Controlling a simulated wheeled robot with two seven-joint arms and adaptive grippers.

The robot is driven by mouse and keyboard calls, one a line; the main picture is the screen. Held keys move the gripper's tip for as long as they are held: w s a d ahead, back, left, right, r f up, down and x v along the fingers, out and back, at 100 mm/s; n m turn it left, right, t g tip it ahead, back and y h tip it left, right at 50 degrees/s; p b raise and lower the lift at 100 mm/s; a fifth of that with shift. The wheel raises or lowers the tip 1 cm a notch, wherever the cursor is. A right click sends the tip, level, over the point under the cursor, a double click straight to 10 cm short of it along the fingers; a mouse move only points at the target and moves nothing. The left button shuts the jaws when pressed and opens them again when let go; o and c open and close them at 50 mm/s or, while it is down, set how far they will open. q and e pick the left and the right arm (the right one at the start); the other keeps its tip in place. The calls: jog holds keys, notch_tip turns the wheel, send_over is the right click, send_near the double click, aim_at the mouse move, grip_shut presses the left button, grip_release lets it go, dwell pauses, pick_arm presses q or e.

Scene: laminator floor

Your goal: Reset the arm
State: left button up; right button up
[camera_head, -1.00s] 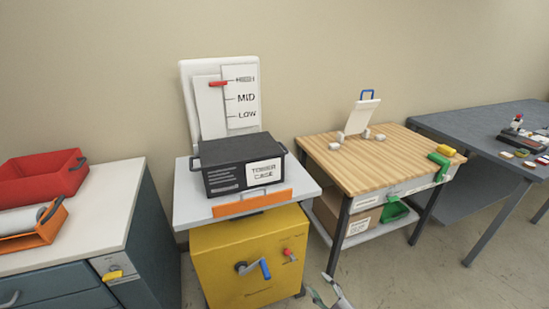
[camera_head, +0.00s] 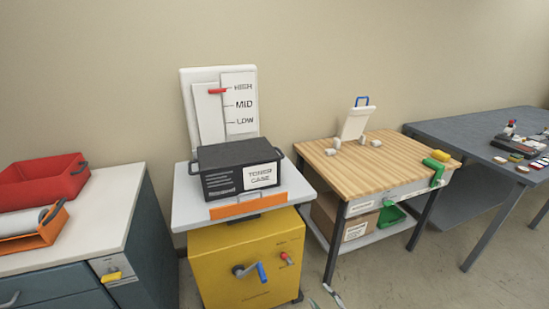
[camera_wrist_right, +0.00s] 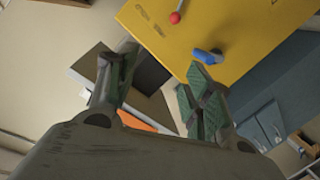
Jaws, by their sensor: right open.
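My right gripper (camera_wrist_right: 160,95) is open and empty in the right wrist view, its two green-padded fingers spread apart. In the head view only the tips of my right gripper (camera_head: 325,298) show at the bottom edge, in front of the wooden table and right of the yellow cabinet (camera_head: 225,248). The yellow cabinet also shows in the wrist view (camera_wrist_right: 235,30), beyond the fingers, with its blue handle (camera_wrist_right: 207,56) and red knob (camera_wrist_right: 175,17). My left gripper is not in view.
A black toner case (camera_head: 225,160) stands on the white top above the yellow cabinet, before a HIGH/MID/LOW board (camera_head: 240,110). A wooden table (camera_head: 330,165) stands to the right, a dark table (camera_head: 470,125) farther right. A white-topped cabinet (camera_head: 115,205) with red and orange trays is at left.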

jog(key=s+d+f+m+g+h, duration=0.25)
jog(key=s+d+f, duration=0.35)
jog(key=f, duration=0.4)
jog(key=s+d+f+m+g+h, duration=0.1)
jog(key=s+d+f+g+h, duration=0.15)
jog(key=s+d+f, duration=0.55)
jog(key=s+d+f+m+g+h, duration=0.25)
jog(key=d+f, duration=0.25)
jog(key=f, duration=0.7)
jog(key=s+d+f+m+g, duration=0.15)
jog(key=s+f, duration=0.25)
jog(key=s, duration=0.5)
jog(key=s+d+f+g, duration=0.3)
jog(key=s+f, duration=0.2)
jog(key=s, duration=0.4)
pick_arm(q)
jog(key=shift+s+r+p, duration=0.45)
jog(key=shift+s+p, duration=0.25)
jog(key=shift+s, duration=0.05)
pick_arm(e)
jog(key=s+a+f+g, duration=0.1)
jog(key=s+a, duration=0.4)
jog(key=a, duration=0.2)
jog(key=shift+a+f+m, duration=0.15)
jog(key=shift+f+m, duration=0.1)
jog(key=shift+m, duration=0.2)
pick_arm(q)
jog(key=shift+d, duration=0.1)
pick_arm(e)
jog(key=shift+s, duration=0.1)
